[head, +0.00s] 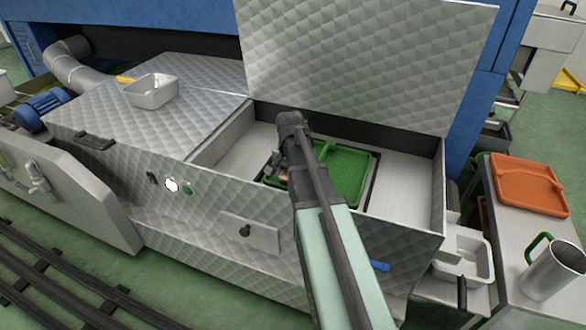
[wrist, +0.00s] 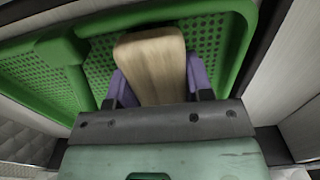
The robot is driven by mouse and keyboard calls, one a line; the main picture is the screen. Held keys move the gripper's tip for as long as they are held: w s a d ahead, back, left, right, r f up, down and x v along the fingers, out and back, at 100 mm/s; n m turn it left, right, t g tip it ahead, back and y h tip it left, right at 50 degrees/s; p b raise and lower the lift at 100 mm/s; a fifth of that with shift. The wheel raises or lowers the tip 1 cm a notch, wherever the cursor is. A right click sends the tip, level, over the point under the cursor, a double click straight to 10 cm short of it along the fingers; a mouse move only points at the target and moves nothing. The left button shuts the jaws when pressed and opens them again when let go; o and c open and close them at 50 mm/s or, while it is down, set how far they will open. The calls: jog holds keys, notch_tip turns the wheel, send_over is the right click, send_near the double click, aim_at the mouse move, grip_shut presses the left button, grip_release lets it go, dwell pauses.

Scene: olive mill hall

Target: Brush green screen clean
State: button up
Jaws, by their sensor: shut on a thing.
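The green screen (head: 347,172), a perforated tray-like panel with a raised rim, lies inside the open metal compartment. It fills much of the wrist view (wrist: 100,62). My gripper (wrist: 161,82) has purple fingers shut on a brush with a pale wooden back (wrist: 152,52). The brush is over the screen, and its bristles are hidden beneath the wood. I cannot tell whether they touch the mesh. In the head view my arm covers part of the screen and most of the gripper and brush.
The compartment's quilted lid (head: 365,60) stands open behind. A metal pan (head: 152,92) sits on the closed cover at left.

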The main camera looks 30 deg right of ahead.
jog(key=shift+r, duration=0.1)
jog(key=shift+w+d, duration=0.6)
jog(key=shift+d, duration=0.2)
jog(key=shift+w+d, duration=0.6)
jog(key=shift+d, duration=0.15)
jog(key=shift+w+d, duration=1.1)
jog(key=shift+d, duration=0.45)
jog(key=shift+w+d, duration=1.15)
jog(key=shift+d, duration=0.45)
jog(key=shift+w+d, duration=1.1)
jog(key=shift+d, duration=0.45)
notch_tip(320, 180, up, 6)
jog(key=p, duration=0.6)
notch_tip(320, 180, up, 3)
jog(key=p, duration=0.3)
